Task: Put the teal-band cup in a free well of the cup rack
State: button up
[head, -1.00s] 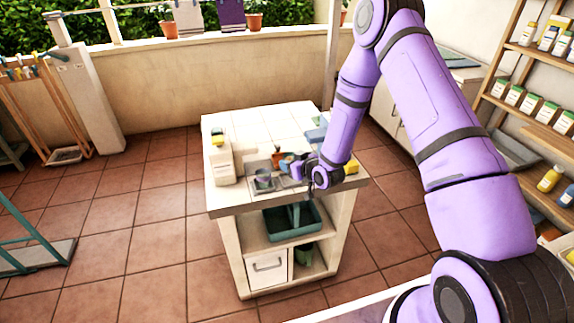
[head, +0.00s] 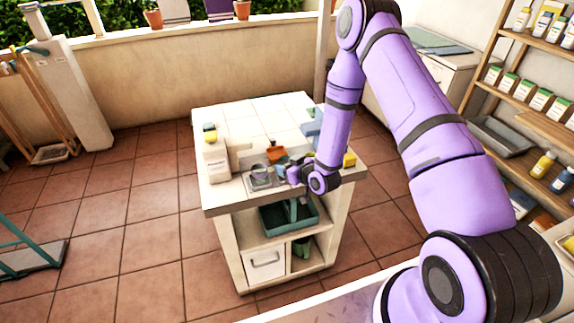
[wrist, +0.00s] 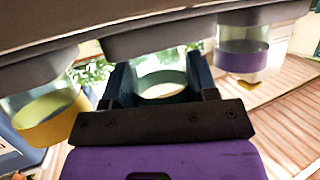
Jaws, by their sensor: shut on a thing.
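My gripper (wrist: 162,72) is shut on the teal-band cup (wrist: 162,86), whose clear wall and grey-green band show between the two dark fingers in the wrist view. In the head view my gripper (head: 292,172) is low over the front of the white counter (head: 235,196); the held cup is too small to make out there. A grey rack-like piece (wrist: 140,40) crosses the top of the wrist view. A yellow-band cup (wrist: 52,118) is at its left and a purple-band cup (wrist: 242,58) at its right. The wells cannot be seen clearly.
An orange pot (head: 276,154) is behind my gripper, and a blue item (head: 312,128) is at the back right. A teal caddy (head: 283,216) sits on the shelf below. The counter's back is mostly clear.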

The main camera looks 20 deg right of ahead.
jog(key=shift+f, duration=0.15)
jog(key=o, duration=1)
